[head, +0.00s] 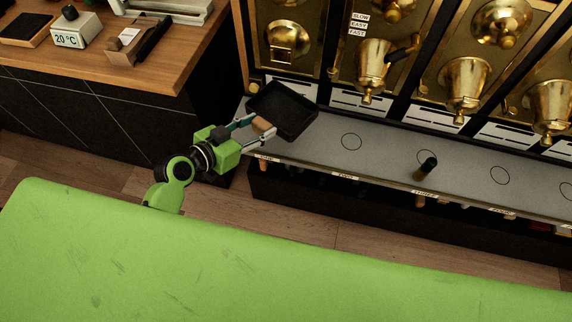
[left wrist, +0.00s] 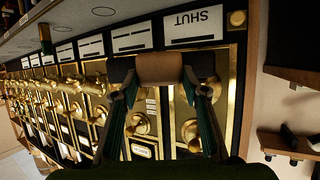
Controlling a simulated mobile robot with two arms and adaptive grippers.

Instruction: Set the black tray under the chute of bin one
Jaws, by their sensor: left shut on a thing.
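The black tray (head: 283,108) is a shallow rectangular tray with a wooden handle (head: 262,125). My left gripper (head: 259,134) is shut on this handle. The tray is over the left end of the grey shelf (head: 315,150), in front of bin one (head: 289,45), the leftmost brass bin. Whether it touches the shelf I cannot tell. The tray covers the shelf spot beneath it. In the left wrist view the handle (left wrist: 160,68) sits between my left fingers (left wrist: 162,98), and a "SHUT" card (left wrist: 193,24) shows beyond. My right gripper is not in view.
More brass bins with chutes (head: 372,65) stand to the right. A dark, brass-ended cylindrical object (head: 426,169) stands on the shelf near the third label. Circles mark the shelf. A wooden counter (head: 150,72) is at left, and a green surface (head: 250,265) fills the front.

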